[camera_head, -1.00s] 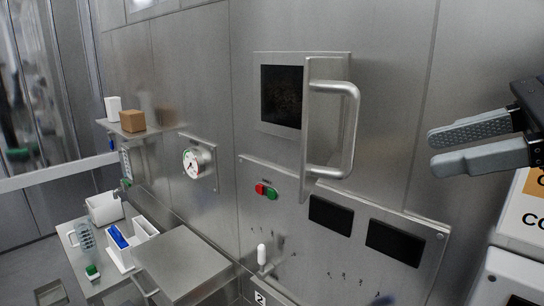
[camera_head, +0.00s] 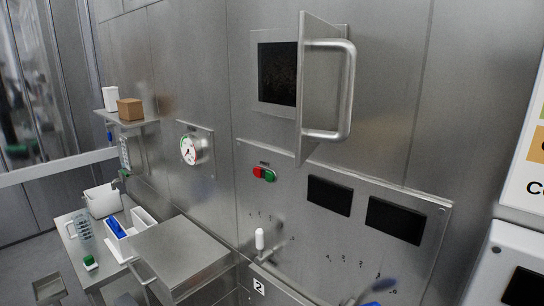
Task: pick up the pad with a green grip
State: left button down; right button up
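A small pad with a green grip (camera_head: 90,262) and a pale base sits near the front left edge of a steel side table (camera_head: 106,278) at the lower left. It is left of a white divided holder with a blue item in it (camera_head: 118,228). A clear measuring jug (camera_head: 84,232) stands just behind the pad. Neither of my grippers shows in the head view now.
A white bin (camera_head: 103,200) stands at the back of the side table. A raised steel lid or box top (camera_head: 180,255) is right of it. An open hatch door with a handle (camera_head: 325,90) sticks out from the steel wall. A wall shelf (camera_head: 128,122) holds a brown box.

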aim_at(90, 264)
jog(key=u, duration=1.35)
jog(key=z, duration=1)
jog(key=i+j+z, duration=0.15)
jog(key=j, duration=0.25)
jog(key=i+j+z, duration=0.1)
jog(key=i+j, duration=0.2)
jog(key=j, duration=0.15)
jog(key=i+j+z, duration=0.15)
jog(key=j, duration=0.3)
jog(key=i+j+z, duration=0.1)
jog(key=j, duration=0.4)
jog(key=i+j+z, duration=0.15)
jog(key=j, duration=0.35)
jog(key=i+j+z, duration=0.1)
jog(key=i+j, duration=0.15)
jog(key=j, duration=0.25)
jog(key=i+j+z, duration=0.15)
jog(key=j, duration=0.4)
jog(key=j+z, duration=0.1)
jog(key=j, duration=0.4)
jog(key=i, duration=0.05)
